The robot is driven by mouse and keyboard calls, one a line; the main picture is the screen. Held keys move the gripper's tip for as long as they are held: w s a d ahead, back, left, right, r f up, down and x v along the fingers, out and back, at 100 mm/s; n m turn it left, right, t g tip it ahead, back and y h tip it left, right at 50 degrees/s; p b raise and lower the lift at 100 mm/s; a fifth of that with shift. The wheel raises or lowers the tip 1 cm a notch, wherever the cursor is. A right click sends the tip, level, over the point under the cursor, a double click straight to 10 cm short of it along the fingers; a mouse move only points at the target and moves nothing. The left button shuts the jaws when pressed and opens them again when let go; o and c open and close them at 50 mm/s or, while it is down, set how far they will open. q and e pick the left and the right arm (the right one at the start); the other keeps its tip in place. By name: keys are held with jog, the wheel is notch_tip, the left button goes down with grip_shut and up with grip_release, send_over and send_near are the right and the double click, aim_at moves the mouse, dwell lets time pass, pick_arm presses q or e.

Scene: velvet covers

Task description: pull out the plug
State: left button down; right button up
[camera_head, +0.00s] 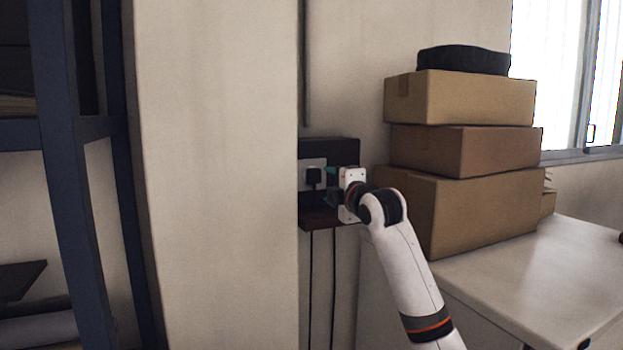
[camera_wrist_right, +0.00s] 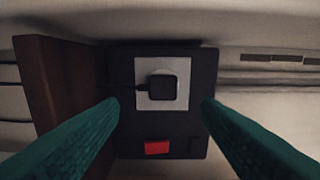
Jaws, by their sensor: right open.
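The black plug (camera_head: 314,176) sits in a pale socket plate (camera_head: 306,163) on a dark wall panel (camera_head: 340,147). In the right wrist view the plug (camera_wrist_right: 162,88) is in the middle of the socket plate (camera_wrist_right: 142,98), with a cord leaving it to the left. My right gripper (camera_head: 328,184) is just right of the plug in the head view. In the right wrist view its green fingers (camera_wrist_right: 160,106) are wide apart, one on each side of the plug, and touch nothing that I can see. My left gripper is not in view.
A brown shelf (camera_head: 318,219) juts out under the panel, with dark cables (camera_head: 310,280) hanging below. A red switch (camera_wrist_right: 157,147) is on the panel. Stacked cardboard boxes (camera_head: 465,155) stand on a white cabinet (camera_head: 530,280) at right. A blue rack (camera_head: 75,200) stands at left.

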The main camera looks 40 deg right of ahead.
aim_at(316, 180)
jog(key=p+x, duration=0.2)
jog(key=x, duration=0.4)
jog(key=shift+w+r, duration=0.15)
jog(key=shift+w, duration=0.05)
jog(key=shift+x, duration=0.9)
jog(key=shift+r, duration=0.1)
jog(key=shift+f, duration=0.65)
jog(key=shift+c, duration=0.4)
jog(key=shift+r, duration=0.15)
jog(key=c, duration=1.1)
jog(key=shift+s, duration=0.15)
